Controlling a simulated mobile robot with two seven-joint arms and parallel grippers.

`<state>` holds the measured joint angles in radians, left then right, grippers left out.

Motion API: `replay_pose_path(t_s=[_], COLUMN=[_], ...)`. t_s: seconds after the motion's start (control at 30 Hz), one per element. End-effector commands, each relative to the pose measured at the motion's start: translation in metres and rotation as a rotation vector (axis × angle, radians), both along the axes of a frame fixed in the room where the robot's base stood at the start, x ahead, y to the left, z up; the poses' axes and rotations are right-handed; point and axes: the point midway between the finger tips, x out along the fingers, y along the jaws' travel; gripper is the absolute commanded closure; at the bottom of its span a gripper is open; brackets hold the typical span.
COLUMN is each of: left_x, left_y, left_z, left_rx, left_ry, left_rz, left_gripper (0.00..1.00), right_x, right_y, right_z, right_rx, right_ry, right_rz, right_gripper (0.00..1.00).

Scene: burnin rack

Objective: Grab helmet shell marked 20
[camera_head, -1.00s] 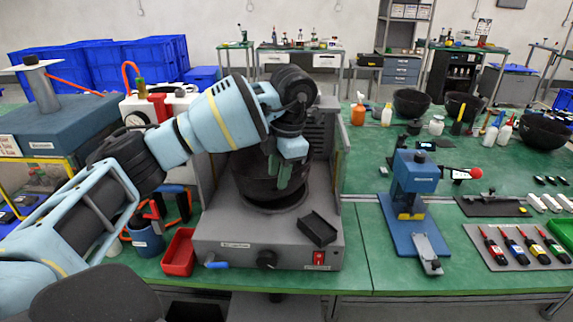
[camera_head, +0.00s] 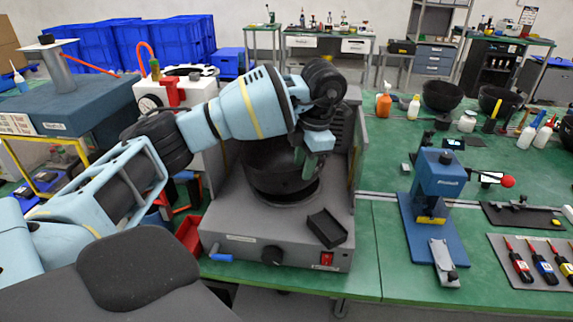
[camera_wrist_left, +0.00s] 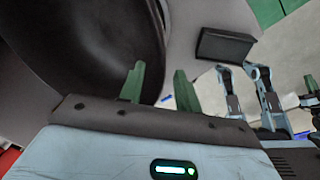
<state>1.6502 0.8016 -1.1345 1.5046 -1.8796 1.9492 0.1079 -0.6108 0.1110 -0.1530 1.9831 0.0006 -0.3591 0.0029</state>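A dark, bowl-shaped helmet shell (camera_head: 268,178) sits in the round seat of the grey machine (camera_head: 225,232). No number is readable on it. My left gripper (camera_head: 308,163) is over its right side, fingers pointing down. In the left wrist view the two green fingertips (camera_wrist_left: 160,88) are apart. The dark shell (camera_wrist_left: 95,50) fills the upper left there. Its edge runs between the fingers, one finger over the shell and one beyond the edge. I cannot tell whether they touch it. My right gripper is not in the head view.
A small black tray (camera_head: 327,228) lies on the machine's front top. A blue press (camera_head: 436,190) stands to the right. More dark bowls (camera_head: 443,96) stand at the back right. A red bin (camera_head: 190,235) is left of the machine. Green tabletop is clear between machine and press.

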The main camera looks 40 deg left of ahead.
Motion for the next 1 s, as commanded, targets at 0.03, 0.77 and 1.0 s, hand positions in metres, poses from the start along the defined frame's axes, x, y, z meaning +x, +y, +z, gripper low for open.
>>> replay_pose_path(t_s=[0.03,0.77,1.0], left_x=[0.0,0.001,0.001], left_y=[0.001,0.008,0.008], left_z=[-0.004,-0.05,-0.05], left_rx=[0.001,0.0,0.0], left_ry=[0.002,0.001,0.001], left_rz=[0.001,0.0,0.0], left_gripper=[0.67,0.79,1.0], right_x=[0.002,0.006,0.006], right_y=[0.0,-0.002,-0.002], right_z=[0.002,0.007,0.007], right_rx=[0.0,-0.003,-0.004], right_ry=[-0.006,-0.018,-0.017], right_rz=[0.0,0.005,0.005], right_gripper=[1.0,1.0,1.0])
